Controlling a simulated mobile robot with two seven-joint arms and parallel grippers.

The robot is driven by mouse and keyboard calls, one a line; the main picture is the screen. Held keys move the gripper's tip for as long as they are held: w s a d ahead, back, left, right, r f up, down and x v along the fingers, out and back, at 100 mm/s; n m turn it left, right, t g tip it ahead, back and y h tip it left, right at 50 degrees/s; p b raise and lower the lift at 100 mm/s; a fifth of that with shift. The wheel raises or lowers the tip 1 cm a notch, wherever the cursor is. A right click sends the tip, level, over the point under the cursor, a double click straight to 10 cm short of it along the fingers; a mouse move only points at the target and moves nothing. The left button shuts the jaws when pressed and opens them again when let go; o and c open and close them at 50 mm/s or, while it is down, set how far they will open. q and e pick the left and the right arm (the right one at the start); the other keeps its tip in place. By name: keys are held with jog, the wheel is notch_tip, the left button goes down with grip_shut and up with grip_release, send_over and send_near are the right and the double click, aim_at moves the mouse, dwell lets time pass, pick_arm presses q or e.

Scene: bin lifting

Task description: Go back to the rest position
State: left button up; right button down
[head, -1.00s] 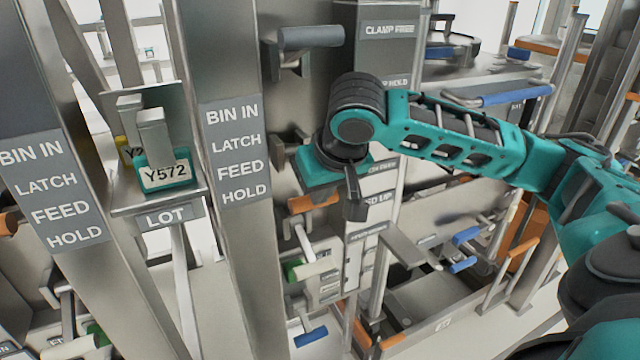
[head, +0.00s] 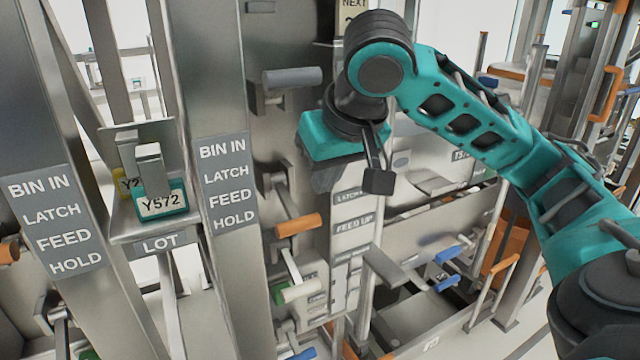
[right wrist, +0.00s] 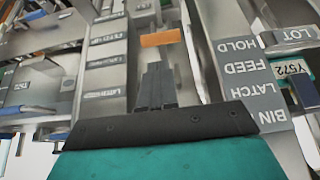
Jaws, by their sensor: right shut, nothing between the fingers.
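My right gripper (head: 325,180) is in the middle of the head view, below its teal hand, with the arm reaching in from the right. In the right wrist view its two dark fingers (right wrist: 155,73) are together with nothing between them. They point toward an orange handle (right wrist: 161,38), which also shows in the head view (head: 298,225) below the hand. I see no contact with it, though the exact gap is hard to judge. My left gripper is in neither view.
A steel post with a BIN IN, LATCH, FEED, HOLD label (head: 228,185) stands left of the hand. A grey handle (head: 292,77) sticks out above left. The Y572 tag (head: 162,204) sits on the LOT shelf (head: 160,243). A green-ended lever (head: 295,291) is below.

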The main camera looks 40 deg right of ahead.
dwell(0.4)
jog(key=s+a+f+n+y, duration=0.1)
jog(key=a+f+n+y, duration=0.15)
jog(key=a+f, duration=0.5)
jog(key=s+a+f+n+y, duration=0.1)
jog(key=a+f+n, duration=0.25)
jog(key=f, duration=0.75)
jog(key=s+f+m+g+h, duration=0.1)
jog(key=s+f+g+h, duration=0.1)
jog(key=s+f, duration=1.05)
jog(key=w+a+f+t+y, duration=0.2)
jog(key=w+a+f+t, duration=0.1)
jog(key=w+f+t, duration=0.4)
jog(key=shift+w+f, duration=0.15)
jog(key=shift+f, duration=0.7)
